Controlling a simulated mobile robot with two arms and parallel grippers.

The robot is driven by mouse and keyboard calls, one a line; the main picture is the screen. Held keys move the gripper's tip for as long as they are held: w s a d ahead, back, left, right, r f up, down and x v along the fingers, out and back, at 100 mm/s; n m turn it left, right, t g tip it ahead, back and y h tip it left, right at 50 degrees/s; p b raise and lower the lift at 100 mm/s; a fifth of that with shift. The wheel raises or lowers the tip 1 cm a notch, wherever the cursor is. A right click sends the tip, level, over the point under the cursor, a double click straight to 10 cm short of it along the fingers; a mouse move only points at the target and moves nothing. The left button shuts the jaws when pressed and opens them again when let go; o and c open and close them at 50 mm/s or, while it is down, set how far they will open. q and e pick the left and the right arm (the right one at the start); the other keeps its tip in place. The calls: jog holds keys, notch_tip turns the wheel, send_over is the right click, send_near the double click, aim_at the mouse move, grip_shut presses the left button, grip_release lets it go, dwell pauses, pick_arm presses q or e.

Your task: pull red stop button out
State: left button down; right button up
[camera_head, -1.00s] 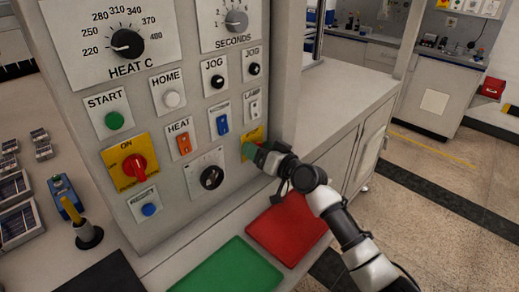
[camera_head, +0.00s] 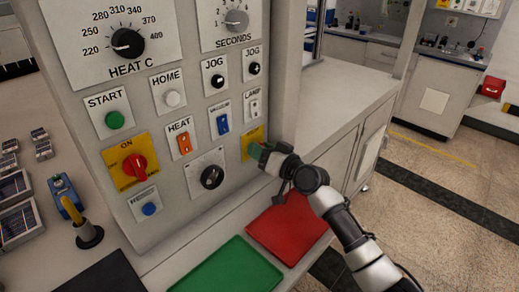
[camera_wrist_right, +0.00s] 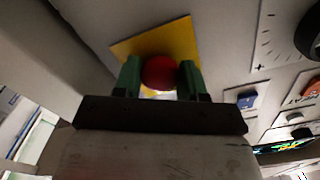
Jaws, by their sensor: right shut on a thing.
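The red stop button (camera_wrist_right: 159,72) shows in the right wrist view as a round red knob in front of its yellow plate (camera_wrist_right: 190,35). The green fingers of my right gripper (camera_wrist_right: 160,78) stand on both sides of the knob and are shut on it. In the head view the yellow plate (camera_head: 252,141) is at the lower right of the control panel, and my right gripper (camera_head: 259,152) is at it. The gripper hides the button in the head view. My left gripper is not in view.
Near the gripper on the panel are a black rotary knob (camera_head: 212,177), a lamp switch (camera_head: 254,108) and a blue switch (camera_head: 222,124). A red mat (camera_head: 287,228) and a green mat (camera_head: 228,270) lie on the ledge below. The floor at right is clear.

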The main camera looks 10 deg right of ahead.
jog(key=shift+s+d, duration=0.2)
jog(key=shift+s, duration=0.1)
jog(key=o, duration=1)
